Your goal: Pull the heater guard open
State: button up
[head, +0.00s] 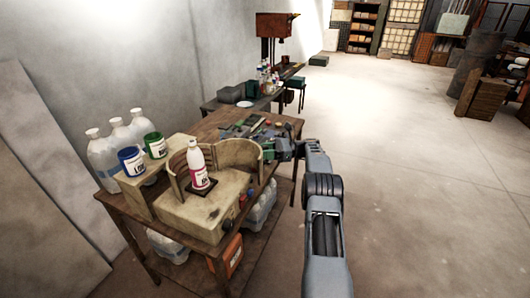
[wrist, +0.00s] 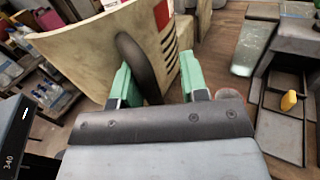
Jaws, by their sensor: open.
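The heater guard (head: 243,158) is a beige curved panel with slots on the right side of the beige heater (head: 195,212). In the wrist view, the guard (wrist: 85,45) fills the upper left, with a dark curved handle (wrist: 133,62) on it. My gripper (head: 273,150) is at the guard's right side. In the wrist view, my gripper (wrist: 155,80) is open, its green fingers on either side of the handle. I cannot tell whether either finger touches it. A white bottle with a pink label (head: 199,168) stands on the heater inside the guard's curve.
Large clear jugs (head: 103,158) and jars with blue (head: 132,163) and green labels (head: 155,146) stand left of the heater. Small tools and parts lie on the wooden table (head: 213,124) behind. The floor (head: 420,190) to the right is clear.

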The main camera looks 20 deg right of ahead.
jog(key=b+v, duration=0.1)
jog(key=v, duration=0.6)
jog(key=shift+d, duration=0.2)
jog(key=shift+s, duration=0.1)
dwell(0.3)
